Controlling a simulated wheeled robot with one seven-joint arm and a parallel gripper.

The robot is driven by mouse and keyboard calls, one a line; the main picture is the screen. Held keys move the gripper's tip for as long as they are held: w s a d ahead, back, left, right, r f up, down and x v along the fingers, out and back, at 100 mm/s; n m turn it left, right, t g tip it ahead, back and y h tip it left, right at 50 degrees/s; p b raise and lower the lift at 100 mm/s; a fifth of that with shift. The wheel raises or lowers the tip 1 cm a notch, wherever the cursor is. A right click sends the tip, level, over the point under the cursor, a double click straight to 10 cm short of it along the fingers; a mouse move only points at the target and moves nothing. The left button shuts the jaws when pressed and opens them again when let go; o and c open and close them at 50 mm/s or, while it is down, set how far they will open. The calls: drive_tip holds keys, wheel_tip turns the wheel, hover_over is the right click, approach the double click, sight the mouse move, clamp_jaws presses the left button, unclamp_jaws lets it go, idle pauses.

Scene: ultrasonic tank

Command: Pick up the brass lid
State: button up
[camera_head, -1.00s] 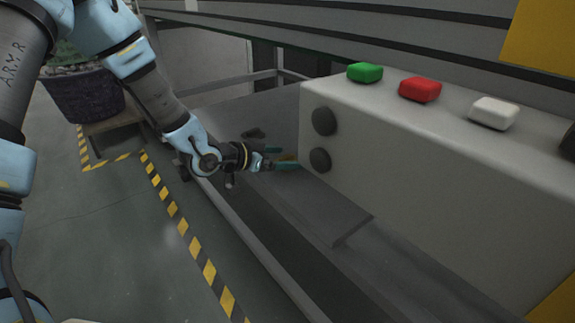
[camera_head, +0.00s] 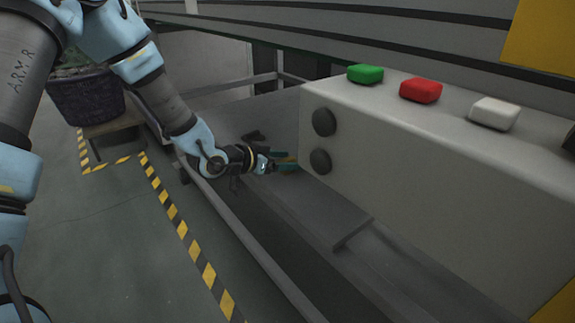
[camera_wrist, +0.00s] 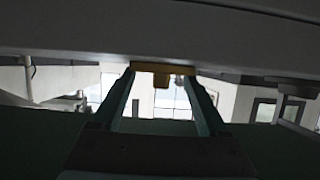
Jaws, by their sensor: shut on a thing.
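The brass lid (camera_wrist: 152,68) shows in the wrist view as a small yellow-brown piece between the fingertips, at the top middle. My gripper (camera_wrist: 160,76) has its two teal fingers shut on the lid. In the head view my gripper (camera_head: 285,164) is over the grey tank, close to the left end of the white control box. The lid is hard to make out there, as the fingers and the box's edge cover most of it.
The white control box (camera_head: 420,170) carries green (camera_head: 365,74), red (camera_head: 420,89) and white (camera_head: 494,113) buttons on top and stands close to the right of my gripper. A dark basket (camera_head: 84,103) stands at the left. Yellow-black tape (camera_head: 172,207) marks the floor.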

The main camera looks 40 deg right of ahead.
clamp_jaws()
drive_tip(key=shift+r, duration=0.1)
